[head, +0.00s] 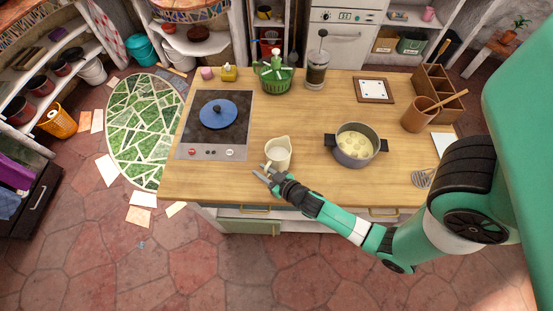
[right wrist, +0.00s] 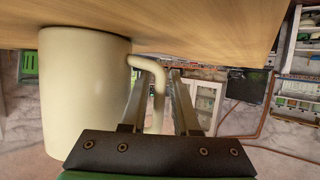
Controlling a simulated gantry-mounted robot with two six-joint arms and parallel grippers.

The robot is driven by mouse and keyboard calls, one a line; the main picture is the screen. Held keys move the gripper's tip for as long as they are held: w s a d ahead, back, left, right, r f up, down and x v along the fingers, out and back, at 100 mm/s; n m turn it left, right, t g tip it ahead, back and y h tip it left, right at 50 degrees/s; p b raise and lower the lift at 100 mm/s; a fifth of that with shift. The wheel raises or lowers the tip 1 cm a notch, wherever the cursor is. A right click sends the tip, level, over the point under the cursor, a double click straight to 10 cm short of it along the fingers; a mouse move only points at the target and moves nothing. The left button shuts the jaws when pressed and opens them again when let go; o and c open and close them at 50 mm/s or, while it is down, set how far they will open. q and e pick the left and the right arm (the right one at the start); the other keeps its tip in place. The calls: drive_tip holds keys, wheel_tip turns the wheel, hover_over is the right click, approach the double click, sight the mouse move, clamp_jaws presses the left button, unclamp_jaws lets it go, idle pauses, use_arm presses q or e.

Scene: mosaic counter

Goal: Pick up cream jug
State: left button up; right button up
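The cream jug (head: 279,153) is a pale cream pitcher standing upright near the front edge of the wooden counter, between the hob and the pot. My right gripper (head: 266,174) is at its front left side, close to the handle. In the right wrist view, the jug's body (right wrist: 85,90) fills the left, and its curved handle (right wrist: 154,75) comes down between the two fingers of the right gripper (right wrist: 160,85). The fingers are apart, with a gap around the handle; whether either touches it I cannot tell. My left gripper is not in view.
A pot (head: 355,155) of pale food is to the right. The counter around the jug is clear.

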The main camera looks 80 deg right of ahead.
drive_tip(key=shift+w+d+f, duration=0.25)
drive_tip(key=shift+w+d, duration=0.05)
drive_tip(key=shift+w, duration=0.2)
clamp_jaws()
drive_tip(key=shift+r, duration=0.1)
idle(0.9)
